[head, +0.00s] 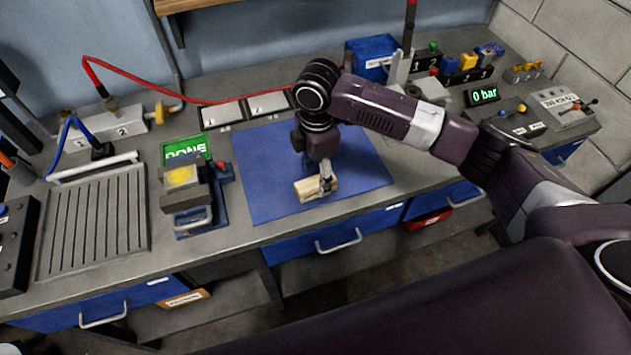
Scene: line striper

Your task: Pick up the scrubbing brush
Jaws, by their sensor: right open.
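A small beige block-shaped object, which looks like the scrubbing brush (307,190), lies on the blue mat (262,180) near the mat's front edge. My right gripper (326,184) points down at the right end of the brush, very close to it. Its jaws are open, and part of the brush's right end is hidden behind a finger. I cannot tell whether the fingers touch the brush. My left gripper is not in view.
A yellow-topped device (183,178) and a green DONE sign (185,149) stand left of the mat. A slotted tray (95,225) is at the far left. A red hose (180,101) runs behind. The mat around the brush is bare.

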